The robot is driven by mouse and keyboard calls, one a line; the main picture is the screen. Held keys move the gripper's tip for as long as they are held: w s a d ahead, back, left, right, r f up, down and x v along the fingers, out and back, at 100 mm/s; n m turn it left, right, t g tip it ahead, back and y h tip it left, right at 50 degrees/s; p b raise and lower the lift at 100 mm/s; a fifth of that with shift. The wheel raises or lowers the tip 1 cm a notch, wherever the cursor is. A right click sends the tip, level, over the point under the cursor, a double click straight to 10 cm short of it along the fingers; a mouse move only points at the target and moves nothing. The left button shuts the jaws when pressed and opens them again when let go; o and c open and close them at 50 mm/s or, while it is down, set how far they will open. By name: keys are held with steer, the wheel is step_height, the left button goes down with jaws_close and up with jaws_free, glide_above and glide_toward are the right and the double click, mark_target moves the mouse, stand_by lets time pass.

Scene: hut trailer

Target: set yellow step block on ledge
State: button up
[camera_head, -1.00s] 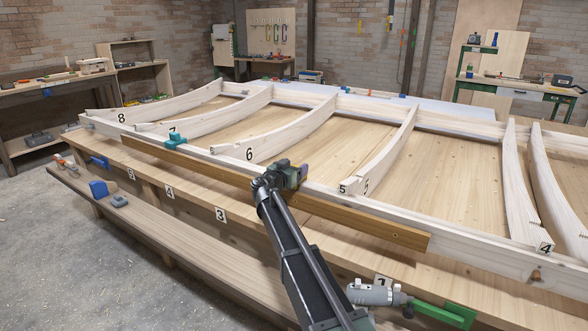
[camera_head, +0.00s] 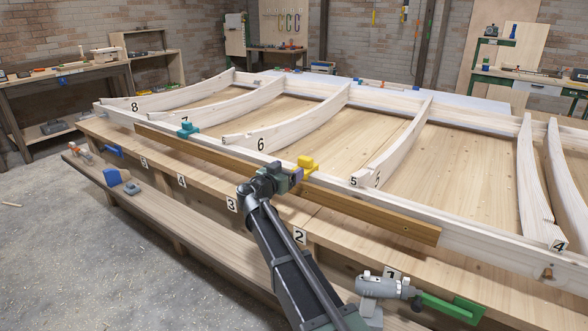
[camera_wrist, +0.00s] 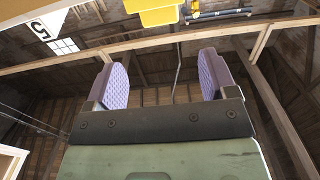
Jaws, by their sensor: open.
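The yellow step block (camera_head: 307,164) rests at the white frame's front rail, by the brown ledge board (camera_head: 370,217), between the ribs marked 6 and 5. Its exact seat on the ledge is partly hidden by my gripper. My gripper (camera_head: 294,177) is just in front and to the left of the block, open, with purple pads. In the wrist view the gripper (camera_wrist: 165,80) has nothing between its pads, and the yellow block (camera_wrist: 158,12) shows beyond them at the top edge. A teal block (camera_head: 187,130) sits on the same front edge farther left.
White curved ribs rise behind the front rail. On the lower bench shelf, a blue block (camera_head: 112,177) lies at left; a grey and green tool (camera_head: 388,286) is to the right of my arm. The floor (camera_head: 90,260) at front left is mostly clear.

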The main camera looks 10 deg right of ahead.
steer(key=s+d+f+n+g+y, duration=0.1)
steer(key=s+d+f+g, duration=0.35)
steer(key=s, duration=0.25)
steer(key=s+d+f+g+y, duration=0.1)
steer(key=s+d+f+g, duration=0.2)
steer(key=s+d+f, duration=0.4)
steer(key=s+a+f+n+g+y, duration=0.1)
steer(key=s+f+n+g+y, duration=0.1)
steer(key=s, duration=0.5)
steer(key=s+a+f+n+g+y, duration=0.1)
steer(key=s+y, duration=0.3)
steer(key=s, duration=0.4)
steer(key=s+a+f+n+g+y, duration=0.2)
steer(key=s+n+g+y, duration=0.1)
steer(key=s, duration=0.4)
steer(key=shift+s+a+f+n+y, duration=0.2)
steer(key=shift+f+n+y, duration=0.2)
steer(key=shift+n, duration=0.2)
steer(key=shift+o, duration=0.3)
steer(key=shift+a, duration=0.15)
steer(key=shift+o, duration=0.2)
